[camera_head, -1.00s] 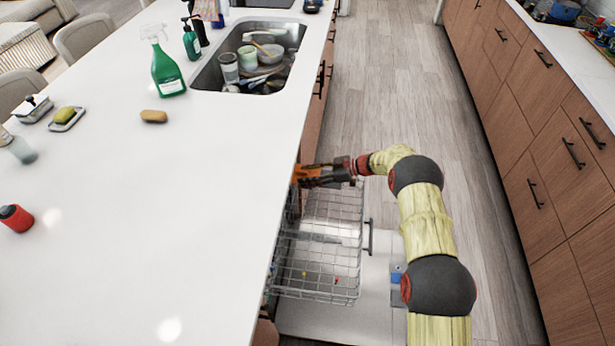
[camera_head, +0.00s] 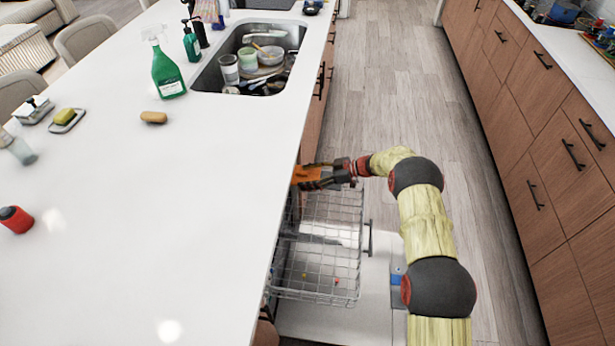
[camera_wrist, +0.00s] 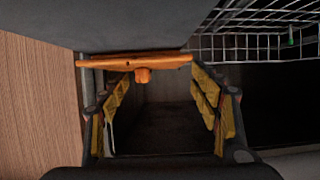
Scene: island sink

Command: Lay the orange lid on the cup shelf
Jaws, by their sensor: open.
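The orange lid (camera_wrist: 120,62) shows edge-on in the wrist view, a thin flat strip with a small knob (camera_wrist: 143,76) facing down between my fingers. My gripper (camera_wrist: 160,100) is open; its yellow-padded fingers stand wide apart on either side of the knob, with gaps to it. In the head view, the orange lid (camera_head: 306,174) lies at the counter's edge, just left of my gripper (camera_head: 322,176). It is partly hidden there. I cannot make out the cup shelf for certain; what the lid rests on is not clear.
A pulled-out wire dishwasher rack (camera_head: 325,262) sits below and in front of my gripper; its bars also show in the wrist view (camera_wrist: 235,42). The white counter (camera_head: 150,220) borders it on the left. The floor (camera_head: 400,90) beyond the arm is clear.

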